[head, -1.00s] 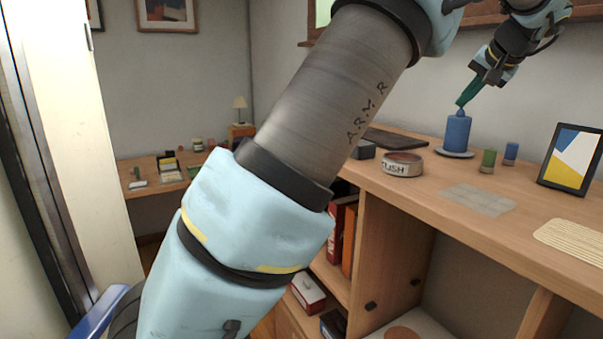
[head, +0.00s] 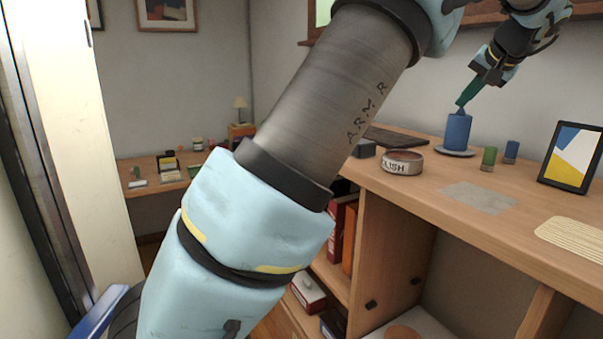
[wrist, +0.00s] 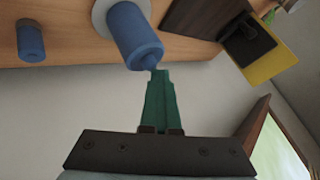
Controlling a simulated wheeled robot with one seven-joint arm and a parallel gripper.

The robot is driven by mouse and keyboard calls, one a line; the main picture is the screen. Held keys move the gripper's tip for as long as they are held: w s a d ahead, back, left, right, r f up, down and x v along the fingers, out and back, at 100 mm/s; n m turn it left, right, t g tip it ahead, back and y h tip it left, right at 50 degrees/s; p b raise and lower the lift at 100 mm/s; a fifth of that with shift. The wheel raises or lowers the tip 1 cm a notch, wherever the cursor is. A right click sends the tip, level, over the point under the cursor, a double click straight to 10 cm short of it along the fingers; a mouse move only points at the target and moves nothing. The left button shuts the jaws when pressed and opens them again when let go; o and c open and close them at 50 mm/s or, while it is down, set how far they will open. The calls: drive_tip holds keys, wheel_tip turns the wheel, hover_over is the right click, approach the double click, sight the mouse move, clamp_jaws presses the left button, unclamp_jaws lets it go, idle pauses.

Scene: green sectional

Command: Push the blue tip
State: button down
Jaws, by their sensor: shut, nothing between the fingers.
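My gripper (head: 462,102) has green fingers, pressed together and empty. They slant down from the upper right and end right at the blue tip. In the wrist view the fingertips (wrist: 160,72) overlap the tip's end; I cannot tell whether they press on it.
A green cylinder (head: 489,159) and a small blue cylinder (head: 511,152) stand to the right of the dish. A labelled round tin (head: 402,162) is to its left, and a picture frame (head: 571,158) is at the far right. The desk's front (head: 425,190) has clear room.

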drive_tip(key=shift+f, duration=0.55)
drive_tip(key=shift+r, duration=0.3)
wheel_tip(320, 180, up, 6)
drive_tip(key=p, duration=0.5)
drive_tip(key=shift+r, duration=0.25)
